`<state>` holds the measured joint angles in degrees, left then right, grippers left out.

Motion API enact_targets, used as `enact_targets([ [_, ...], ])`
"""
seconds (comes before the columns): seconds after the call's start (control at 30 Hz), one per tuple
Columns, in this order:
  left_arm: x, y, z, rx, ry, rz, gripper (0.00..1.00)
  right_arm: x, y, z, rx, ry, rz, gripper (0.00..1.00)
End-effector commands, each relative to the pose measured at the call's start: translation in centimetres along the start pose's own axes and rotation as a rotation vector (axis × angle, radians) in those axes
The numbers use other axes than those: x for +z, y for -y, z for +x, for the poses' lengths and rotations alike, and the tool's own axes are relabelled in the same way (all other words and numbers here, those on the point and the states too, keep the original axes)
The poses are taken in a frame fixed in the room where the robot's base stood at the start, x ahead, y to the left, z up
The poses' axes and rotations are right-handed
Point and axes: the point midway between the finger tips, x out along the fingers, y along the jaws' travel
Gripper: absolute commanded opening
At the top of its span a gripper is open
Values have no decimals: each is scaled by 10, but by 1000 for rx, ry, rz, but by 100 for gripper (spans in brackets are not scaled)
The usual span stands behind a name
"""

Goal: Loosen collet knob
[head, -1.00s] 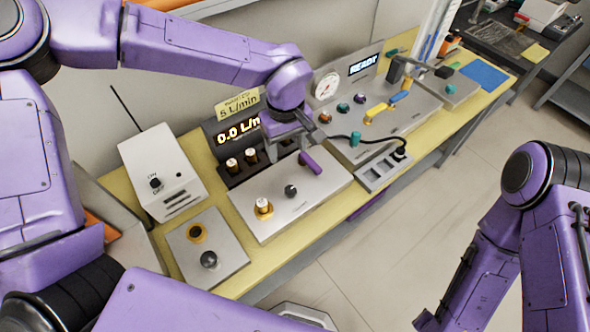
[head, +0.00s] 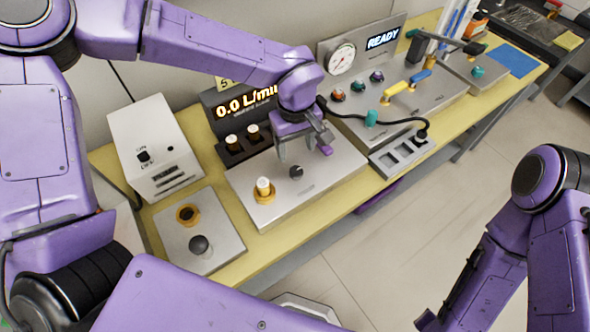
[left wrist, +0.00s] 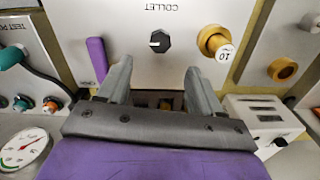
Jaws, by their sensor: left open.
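The collet knob (head: 296,172) is a small black round knob on a light grey plate (head: 335,178). In the left wrist view the knob (left wrist: 160,41) has a white pointer line and stands below the word COLLET. My left gripper (head: 304,148) is open and empty, above the plate just behind the knob. In the left wrist view its fingers (left wrist: 158,74) point toward the knob, with a gap between them and the knob beyond the tips. My right gripper's dark end (head: 428,322) is cut off at the bottom edge.
A flow display (head: 245,103) and vial rack (head: 231,150) are behind.

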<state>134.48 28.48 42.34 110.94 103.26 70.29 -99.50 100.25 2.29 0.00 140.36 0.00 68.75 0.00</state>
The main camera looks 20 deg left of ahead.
Motion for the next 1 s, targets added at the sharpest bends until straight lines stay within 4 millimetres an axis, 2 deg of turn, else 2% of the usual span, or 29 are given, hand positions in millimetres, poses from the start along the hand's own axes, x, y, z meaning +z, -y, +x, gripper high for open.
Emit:
enact_targets([
  [0.2,1,1,48,-6,1,2,66,-3,-1,-7,0,0,0,0],
  [0.4,1,0,80,-3,1,2,66,-4,-1,-10,0,0,0,0],
  [0.53,0,0,88,-1,0,1,66,-4,-1,-10,0,0,0,0],
  [0.73,0,0,89,0,0,1,66,-4,-1,-10,0,0,0,0],
  [0.77,0,0,89,-1,0,1,62,-4,-1,-10,0,0,0,0],
  [0.9,0,0,89,0,0,1,17,-4,-1,-10,0,0,0,0],
  [0.93,0,0,89,0,1,1,9,-4,-1,-10,0,0,0,0],
  [1.0,0,0,89,0,1,1,9,-4,-1,-10,0,0,0,0],
])
